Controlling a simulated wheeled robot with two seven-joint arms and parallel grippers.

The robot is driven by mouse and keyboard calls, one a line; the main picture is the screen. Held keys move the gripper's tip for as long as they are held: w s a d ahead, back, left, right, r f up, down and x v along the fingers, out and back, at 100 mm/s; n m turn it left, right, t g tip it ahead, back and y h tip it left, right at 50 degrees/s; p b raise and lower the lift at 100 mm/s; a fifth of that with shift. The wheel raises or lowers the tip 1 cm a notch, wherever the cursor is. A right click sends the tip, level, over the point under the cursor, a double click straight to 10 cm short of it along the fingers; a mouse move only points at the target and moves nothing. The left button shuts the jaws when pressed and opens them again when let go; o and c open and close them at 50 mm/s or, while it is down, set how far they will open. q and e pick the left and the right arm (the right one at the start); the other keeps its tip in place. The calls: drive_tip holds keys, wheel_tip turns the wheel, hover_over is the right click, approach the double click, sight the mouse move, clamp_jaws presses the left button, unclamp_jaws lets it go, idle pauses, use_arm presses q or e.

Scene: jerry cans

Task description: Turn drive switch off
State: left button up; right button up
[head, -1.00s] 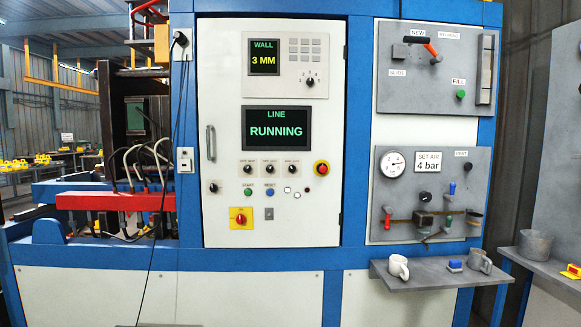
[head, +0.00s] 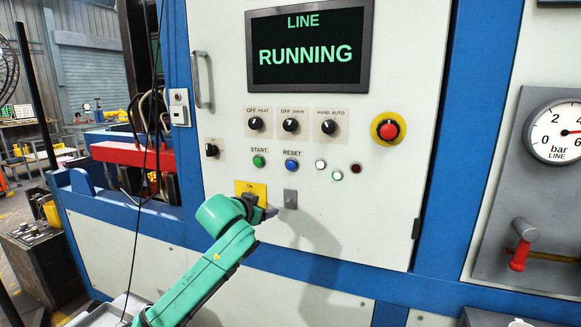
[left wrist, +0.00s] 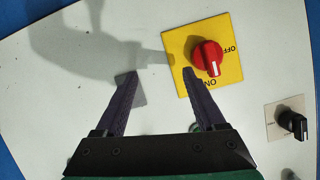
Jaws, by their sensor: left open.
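The red rotary switch (left wrist: 207,57) sits on a yellow plate (left wrist: 232,73) marked ON and OFF. Its white mark points toward ON, at the bottom of the left wrist view. In the head view my arm hides the red knob, and only part of the yellow plate (head: 243,187) shows. My left gripper (left wrist: 160,74) is open and empty in front of the panel. One finger is close beside the red knob, and I cannot tell if it touches. The other finger is over a grey plate (head: 290,199). A middle black knob (head: 290,125) has a hard-to-read label starting with OFF.
The display (head: 308,48) reads LINE RUNNING. A red emergency button (head: 388,130), a green START button (head: 259,161) and a blue RESET button (head: 292,165) are above the gripper. A black knob (head: 211,150) is at left.

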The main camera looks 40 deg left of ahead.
use_arm(q)
drive_tip(key=s+d+r+m+t, duration=0.15)
drive_tip(key=s+d+r, duration=0.35)
drive_tip(key=r, duration=0.6)
drive_tip(key=s+d+r+m+t, duration=0.1)
drive_tip(key=s+d+r+t, duration=0.3)
drive_tip(key=r, duration=0.7)
drive_tip(key=p, duration=1.1)
approach(288, 126)
drive_tip(key=shift+n+g+y, duration=0.3)
drive_tip(key=shift+n+g, duration=0.05)
drive_tip(key=shift+g, duration=0.1)
drive_tip(key=p+x, duration=0.1)
drive_tip(key=x, duration=0.1)
drive_tip(key=p+x, duration=0.1)
drive_tip(key=x, duration=0.2)
drive_tip(key=r+p+x, duration=0.1)
drive_tip(key=x, duration=0.1)
drive_tip(key=shift+w+d+r, duration=0.1)
drive_tip(key=shift+w+d, duration=0.1)
drive_tip(key=shift+w, duration=0.05)
drive_tip(key=shift+w+a+f, duration=0.1)
drive_tip(key=shift+w+f, duration=0.1)
drive_tip(key=shift+w, duration=0.2)
use_arm(e)
wheel_tip(288, 126, up, 13)
drive_tip(key=shift+r, duration=0.2)
drive_tip(key=shift+s, duration=0.15)
